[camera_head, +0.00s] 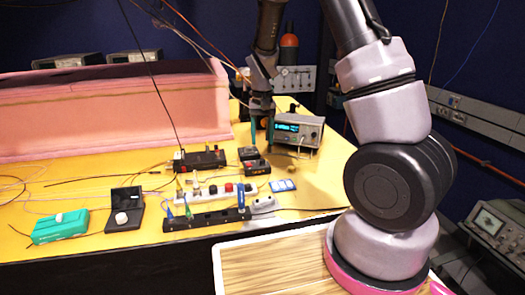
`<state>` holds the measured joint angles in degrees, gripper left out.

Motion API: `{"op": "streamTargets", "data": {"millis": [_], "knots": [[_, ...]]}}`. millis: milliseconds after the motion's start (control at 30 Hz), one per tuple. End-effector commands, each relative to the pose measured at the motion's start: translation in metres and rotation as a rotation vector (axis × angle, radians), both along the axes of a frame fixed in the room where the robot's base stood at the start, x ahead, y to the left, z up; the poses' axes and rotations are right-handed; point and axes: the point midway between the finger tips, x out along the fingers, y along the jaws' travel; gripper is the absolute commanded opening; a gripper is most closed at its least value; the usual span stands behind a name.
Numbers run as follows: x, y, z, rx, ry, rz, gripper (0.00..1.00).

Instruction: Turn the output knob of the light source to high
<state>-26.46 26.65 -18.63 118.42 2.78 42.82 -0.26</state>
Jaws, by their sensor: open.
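A grey box instrument with a lit blue-green display (297,132) stands on the yellow table at the right. It may be the light source, but I cannot read its labels. Small controls show on its front, too small to tell which is the output knob or where it points. My gripper (262,132) hangs down just left of this box, its two teal fingers apart with nothing visible between them. Small black boxes (256,166) sit below and in front of the fingers; one has a red display. I cannot tell whether the fingers touch anything.
A black power strip (206,219) and a white one (215,193) with plugs lie in front. A teal box (60,228) and an open black case (124,210) are at the left. Pink foam (110,115) walls the back. Loose cables cross the yellow table (310,190).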

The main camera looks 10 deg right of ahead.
Motion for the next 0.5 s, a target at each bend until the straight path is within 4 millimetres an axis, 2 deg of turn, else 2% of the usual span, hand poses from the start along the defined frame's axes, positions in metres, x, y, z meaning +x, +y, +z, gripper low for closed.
{"op": "streamTargets", "data": {"millis": [33,200,500], "knots": [[0.0,0.0,0.01,0.001,-0.003,-0.001,0.57],[0.001,0.0,0.03,0.001,-0.002,-0.001,0.57],[0.0,0.0,0.036,-0.001,0.0,-0.001,0.57]]}}
